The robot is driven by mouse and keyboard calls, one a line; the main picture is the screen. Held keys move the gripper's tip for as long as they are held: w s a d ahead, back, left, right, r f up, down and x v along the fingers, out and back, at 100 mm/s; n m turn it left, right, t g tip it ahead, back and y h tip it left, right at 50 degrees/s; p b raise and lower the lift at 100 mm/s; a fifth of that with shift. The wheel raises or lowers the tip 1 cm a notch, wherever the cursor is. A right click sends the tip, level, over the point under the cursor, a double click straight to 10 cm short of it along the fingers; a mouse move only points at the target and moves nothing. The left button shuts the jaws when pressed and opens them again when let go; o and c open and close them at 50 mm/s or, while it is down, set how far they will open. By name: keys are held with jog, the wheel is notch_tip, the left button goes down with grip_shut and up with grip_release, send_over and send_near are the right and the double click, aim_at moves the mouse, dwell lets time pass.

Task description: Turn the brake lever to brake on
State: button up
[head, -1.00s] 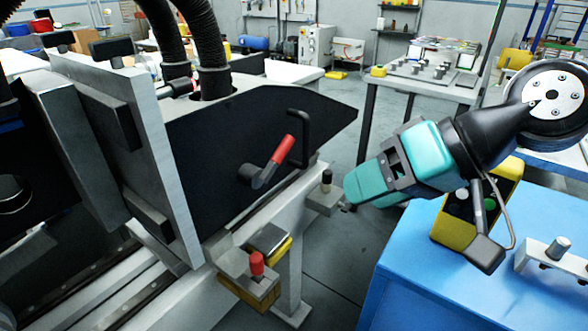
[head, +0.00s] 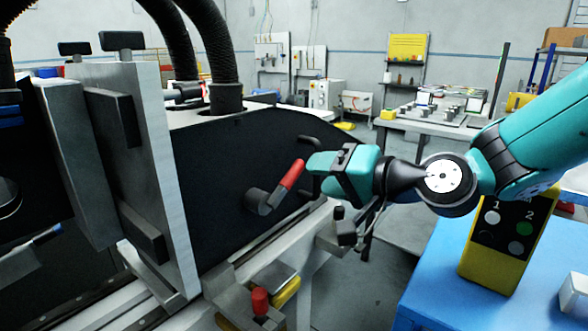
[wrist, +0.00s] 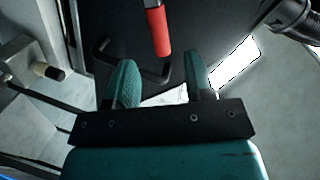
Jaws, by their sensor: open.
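The brake lever (head: 277,187) has a red grip and a grey hub on the black side panel (head: 225,170) of the machine. In the head view its red end points up and to the right. My gripper (head: 310,176) is just right of the red end; I cannot tell from this view whether they touch. In the wrist view the red grip (wrist: 159,32) lies ahead of the gap between my two teal fingertips (wrist: 160,75). The fingers are apart with nothing between them. My gripper partly hides the black bent handle behind it in the head view.
A black bent handle (wrist: 125,62) is on the panel near my fingers. A small red knob (head: 260,301) stands on a block below. A yellow box with buttons (head: 503,232) stands on the blue table (head: 432,285) to the right. A grey upright plate (head: 143,150) is at left.

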aim_at(299, 172)
jog(key=x, duration=0.7)
jog(key=shift+p, duration=0.35)
grip_shut()
